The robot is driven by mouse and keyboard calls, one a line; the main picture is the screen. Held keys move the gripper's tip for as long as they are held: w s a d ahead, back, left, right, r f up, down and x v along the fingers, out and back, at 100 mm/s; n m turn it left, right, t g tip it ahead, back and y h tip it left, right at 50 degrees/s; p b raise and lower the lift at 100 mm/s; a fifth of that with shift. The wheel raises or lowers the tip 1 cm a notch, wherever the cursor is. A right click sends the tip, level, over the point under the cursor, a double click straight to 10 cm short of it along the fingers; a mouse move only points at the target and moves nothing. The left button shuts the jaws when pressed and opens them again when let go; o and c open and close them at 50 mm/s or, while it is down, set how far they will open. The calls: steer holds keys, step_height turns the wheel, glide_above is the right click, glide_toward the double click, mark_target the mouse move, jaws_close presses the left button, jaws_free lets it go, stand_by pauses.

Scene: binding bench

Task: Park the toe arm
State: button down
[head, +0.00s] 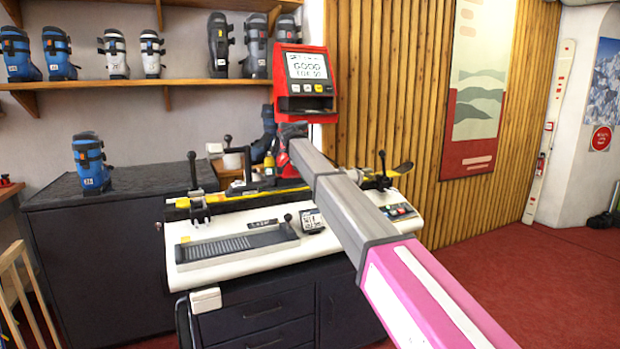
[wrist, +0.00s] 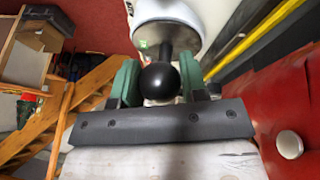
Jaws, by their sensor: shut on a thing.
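In the wrist view my gripper (wrist: 157,84) has a green finger on each side of a round black knob (wrist: 160,78) and is shut on it. A short dark stem joins the knob to a pale rounded body (wrist: 167,14) at the top. I take this to be the toe arm's knob, though no label shows. In the head view my arm reaches over the white binding bench (head: 235,277); my fingers and the held knob are hidden or too small to make out there. Black levers stand at the bench's left (head: 193,172) and right (head: 383,162).
A red display unit (head: 306,68) reading "GOOD" stands above the bench. A blue boot (head: 91,162) stands on the dark cabinet (head: 110,235) at left. More boots line the wall shelves (head: 150,83). The red floor (head: 510,280) at right is clear.

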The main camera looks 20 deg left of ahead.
steer(key=c, duration=0.7)
jaws_free()
steer(key=shift+w+a, duration=0.15)
steer(key=shift+r, duration=0.1)
steer(key=v, duration=1)
steer(key=shift+a+r, duration=0.1)
steer(key=shift+r, duration=0.25)
